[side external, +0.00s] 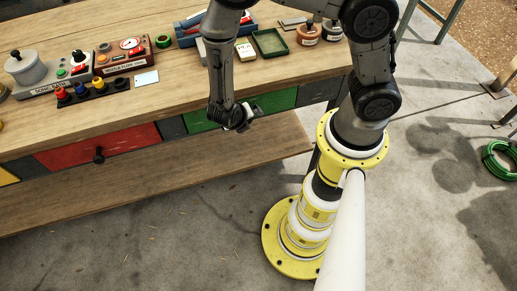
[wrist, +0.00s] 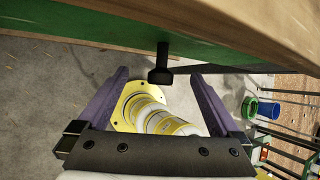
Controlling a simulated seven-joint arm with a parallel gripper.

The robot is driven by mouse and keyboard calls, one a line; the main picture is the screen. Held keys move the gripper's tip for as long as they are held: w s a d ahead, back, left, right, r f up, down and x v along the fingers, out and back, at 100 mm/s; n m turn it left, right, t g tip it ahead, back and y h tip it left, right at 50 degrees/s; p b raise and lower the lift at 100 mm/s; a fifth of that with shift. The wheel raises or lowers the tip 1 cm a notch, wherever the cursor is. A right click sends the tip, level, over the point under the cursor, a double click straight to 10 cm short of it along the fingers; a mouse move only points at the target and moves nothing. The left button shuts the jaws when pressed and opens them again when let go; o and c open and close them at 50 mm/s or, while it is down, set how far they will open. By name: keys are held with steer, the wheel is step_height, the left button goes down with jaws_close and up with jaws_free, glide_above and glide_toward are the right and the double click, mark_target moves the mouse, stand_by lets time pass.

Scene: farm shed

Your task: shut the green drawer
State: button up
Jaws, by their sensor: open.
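The green drawer (side external: 200,123) is in the front of the wooden workbench, in the side external view; my gripper hides part of its middle. I cannot tell how far it stands out, if at all. In the wrist view its green front (wrist: 110,36) runs across the top, with a dark knob (wrist: 160,72) sticking out. My gripper (side external: 246,117) is in front of the drawer, below the bench top's edge. In the wrist view my gripper (wrist: 160,78) is open, with the knob showing between its fingertips. I cannot tell whether they touch it.
A red drawer (side external: 75,152) with a black knob is to the left. The bench top (side external: 180,85) carries control boxes, a blue toolbox (side external: 187,38) and a green tray (side external: 270,42). A lower wooden shelf (side external: 150,188) runs below the drawers. A green hose (side external: 497,160) lies on the floor.

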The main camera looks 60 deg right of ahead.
steer(key=shift+r, duration=0.1)
steer(key=v, duration=0.6)
steer(key=shift+a+r, duration=0.3)
stand_by(0.4)
steer(key=shift+s, duration=0.1)
